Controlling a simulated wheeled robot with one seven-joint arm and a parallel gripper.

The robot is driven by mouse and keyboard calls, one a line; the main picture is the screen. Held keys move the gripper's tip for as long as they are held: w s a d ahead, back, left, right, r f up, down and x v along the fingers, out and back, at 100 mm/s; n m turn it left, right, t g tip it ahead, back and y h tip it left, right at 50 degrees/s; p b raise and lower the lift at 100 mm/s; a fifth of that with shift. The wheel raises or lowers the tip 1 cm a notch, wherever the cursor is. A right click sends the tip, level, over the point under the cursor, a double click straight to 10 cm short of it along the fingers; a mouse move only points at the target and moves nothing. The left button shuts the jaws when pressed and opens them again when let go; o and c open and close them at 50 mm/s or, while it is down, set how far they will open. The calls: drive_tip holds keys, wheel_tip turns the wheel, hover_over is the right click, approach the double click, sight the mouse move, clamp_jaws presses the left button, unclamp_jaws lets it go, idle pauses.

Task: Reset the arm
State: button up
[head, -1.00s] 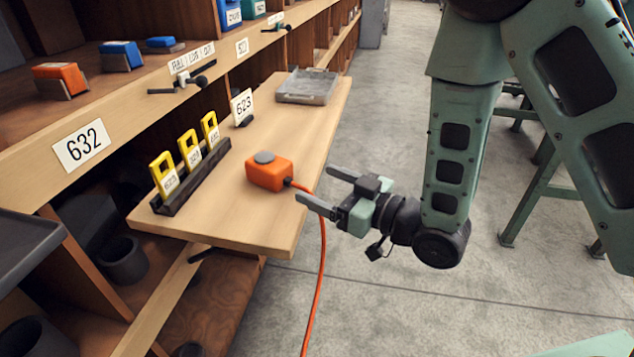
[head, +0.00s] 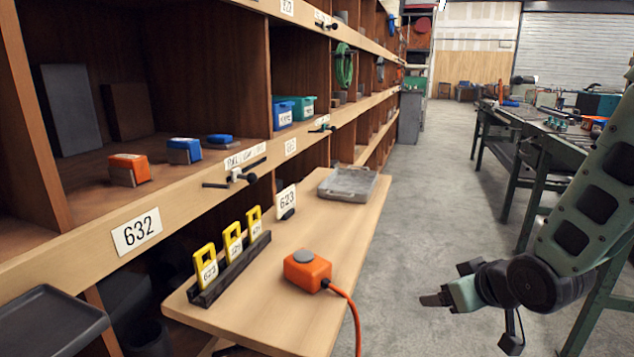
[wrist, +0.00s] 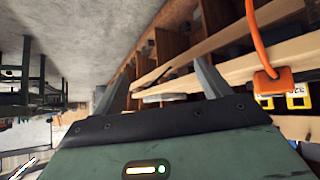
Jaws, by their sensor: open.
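My gripper (head: 436,298) is to the right of the pull-out wooden board, over the grey floor, apart from the board and everything on it. In the wrist view my gripper (wrist: 158,85) shows two fingers spread wide with nothing held between them. My green arm comes in from the right edge of the head view, with the wrist bent and the gripper pointing left. The fingers overlap in the head view.
An orange box (head: 307,271) with an orange cable sits on the wooden board (head: 335,225). Yellow tags (head: 233,243) stand in a black rack there, and a clear tray (head: 347,184) lies at its far end. Shelves line the left; green workbenches (head: 545,135) stand right. The aisle floor between is clear.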

drive_tip(key=s+d+r+m+g+h, duration=0.2)
drive_tip(key=s+d+r+m+g, duration=0.15)
drive_tip(key=s+d+g, duration=0.55)
drive_tip(key=s+a+r+n, duration=0.1)
drive_tip(key=s+a+n, duration=0.6)
drive_tip(key=s+a, duration=1.15)
wheel_tip(320, 180, up, 13)
drive_tip(key=w+p, duration=0.2)
drive_tip(key=p, duration=1)
drive_tip(key=shift+w+a+p, duration=0.15)
drive_tip(key=shift+a+p, duration=0.2)
drive_tip(key=shift+a, duration=0.1)
